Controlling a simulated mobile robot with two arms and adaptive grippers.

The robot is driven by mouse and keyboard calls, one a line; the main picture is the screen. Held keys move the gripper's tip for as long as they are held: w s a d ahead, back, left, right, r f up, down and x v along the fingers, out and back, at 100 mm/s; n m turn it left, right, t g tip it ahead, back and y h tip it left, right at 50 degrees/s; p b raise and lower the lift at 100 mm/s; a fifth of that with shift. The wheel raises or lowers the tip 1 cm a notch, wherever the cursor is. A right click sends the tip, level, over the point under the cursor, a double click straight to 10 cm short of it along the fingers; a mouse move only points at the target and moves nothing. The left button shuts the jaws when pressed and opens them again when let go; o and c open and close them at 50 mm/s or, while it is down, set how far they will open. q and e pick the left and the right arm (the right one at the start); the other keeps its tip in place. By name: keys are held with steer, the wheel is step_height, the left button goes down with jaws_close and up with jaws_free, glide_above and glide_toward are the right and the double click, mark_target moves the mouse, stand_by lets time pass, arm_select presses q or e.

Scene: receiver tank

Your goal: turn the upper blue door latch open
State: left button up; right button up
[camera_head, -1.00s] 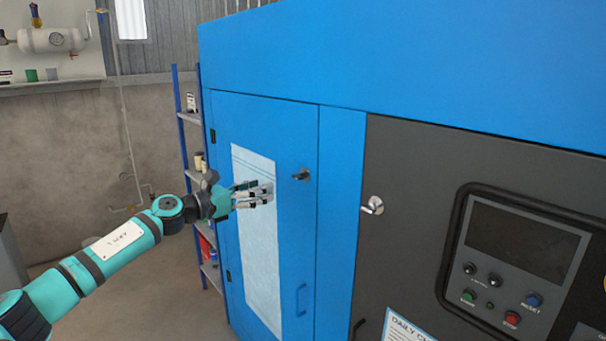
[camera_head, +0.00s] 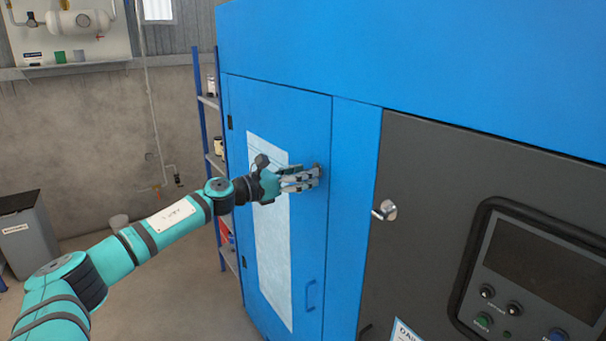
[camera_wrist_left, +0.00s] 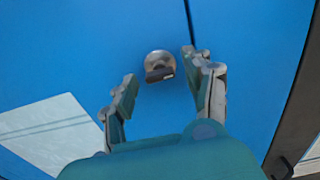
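The blue door (camera_head: 310,240) is shut and carries a white sheet (camera_head: 272,250). The upper latch, a round metal base with a dark handle, sits between my left fingers in the left wrist view (camera_wrist_left: 159,66). In the head view the latch (camera_head: 318,169) is mostly hidden behind my fingertips. My left gripper (camera_head: 317,178) is at the latch; in the wrist view its two fingers (camera_wrist_left: 160,82) are apart, one on each side of the latch, with visible gaps to it. My right gripper is not in view.
A blue handle (camera_head: 311,295) sits lower on the door. A silver latch (camera_head: 385,210) sticks out of the dark panel to the right, beside a control screen (camera_head: 550,262). A blue shelf rack (camera_head: 203,125) stands left of the cabinet, with a grey bin (camera_head: 28,235) farther left.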

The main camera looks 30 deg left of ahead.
arm_select(q)
steer(key=c, duration=0.9)
jaws_close()
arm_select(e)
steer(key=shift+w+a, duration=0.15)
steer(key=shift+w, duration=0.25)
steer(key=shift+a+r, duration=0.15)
arm_select(q)
steer(key=n+p, duration=1.1)
steer(key=n, duration=0.7)
steer(key=shift+r, duration=0.1)
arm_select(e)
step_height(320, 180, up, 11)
arm_select(q)
steer(key=o, duration=1.1)
jaws_free()
steer(key=shift+w, duration=0.1)
steer(key=shift+c, duration=0.2)
